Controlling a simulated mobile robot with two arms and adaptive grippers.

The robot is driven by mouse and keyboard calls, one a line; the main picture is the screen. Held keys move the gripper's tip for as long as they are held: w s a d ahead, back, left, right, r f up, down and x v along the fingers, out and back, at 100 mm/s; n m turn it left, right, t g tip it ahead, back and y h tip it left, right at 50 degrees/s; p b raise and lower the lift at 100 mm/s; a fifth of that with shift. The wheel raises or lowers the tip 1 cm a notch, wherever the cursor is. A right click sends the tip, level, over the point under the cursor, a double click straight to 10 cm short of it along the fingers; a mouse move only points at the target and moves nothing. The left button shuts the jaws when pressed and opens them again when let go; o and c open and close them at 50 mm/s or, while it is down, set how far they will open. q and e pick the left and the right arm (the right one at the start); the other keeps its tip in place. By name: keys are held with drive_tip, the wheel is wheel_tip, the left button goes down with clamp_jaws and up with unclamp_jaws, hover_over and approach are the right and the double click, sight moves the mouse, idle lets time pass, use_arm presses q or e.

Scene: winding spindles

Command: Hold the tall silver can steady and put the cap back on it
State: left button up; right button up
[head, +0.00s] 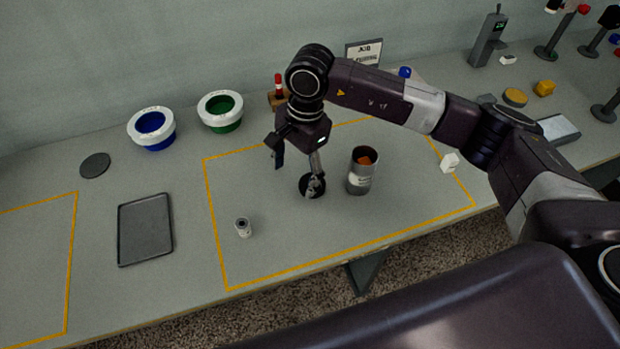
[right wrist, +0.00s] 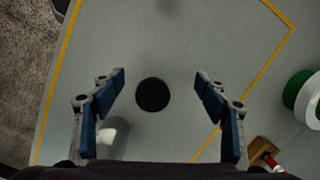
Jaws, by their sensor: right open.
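The tall silver can (head: 361,176) stands upright, with its top open and something orange inside. A grey shape with a white patch, which looks like this can, is partly hidden at the lower left of the right wrist view (right wrist: 116,146). A round black disc, which looks like the cap (head: 306,188), lies on the table just left of the can. It also shows in the right wrist view (right wrist: 153,95). My right gripper (head: 297,176) is open above the disc, which appears between its fingers in the right wrist view (right wrist: 160,84). My left gripper is out of view.
A small silver jar (head: 243,228) stands front left inside the yellow outline. A dark tray (head: 146,230), a grey disc (head: 95,165), a blue bowl (head: 152,128) and a green bowl (head: 220,110) lie left. A white block (head: 450,163) is right of the can.

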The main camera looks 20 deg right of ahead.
drive_tip(key=shift+h, duration=0.9)
drive_tip(key=d, duration=0.1)
drive_tip(key=w+d, duration=0.1)
drive_tip(key=d, duration=0.2)
drive_tip(key=shift+w+d+r, duration=0.3)
drive_tip(key=shift+w+r, duration=0.05)
drive_tip(key=shift+a+f, duration=0.1)
drive_tip(key=shift+f, duration=0.25)
drive_tip(key=shift+f+p, duration=0.4)
drive_tip(key=shift+f, duration=0.55)
